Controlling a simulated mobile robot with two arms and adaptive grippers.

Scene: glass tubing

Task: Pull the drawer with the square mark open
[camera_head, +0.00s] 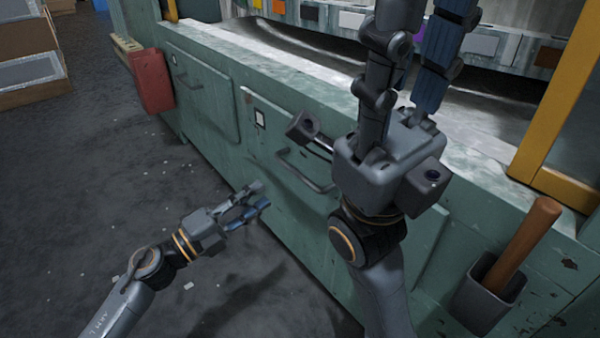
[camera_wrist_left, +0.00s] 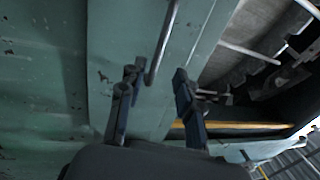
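My left gripper (camera_head: 264,194) is open and empty, low and left of this handle. In the left wrist view a bar handle (camera_wrist_left: 162,45) runs ahead of the open left fingers (camera_wrist_left: 156,80), its lower end close to the left finger; contact cannot be told. My right gripper (camera_head: 412,50) looks open, fingers pointing up, in front of the bench.
A red box (camera_head: 152,80) hangs at the bench's left end. A grey holder with a wooden handle (camera_head: 525,235) is at the right. Yellow posts (camera_head: 562,100) stand above the bench. The floor at left is open.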

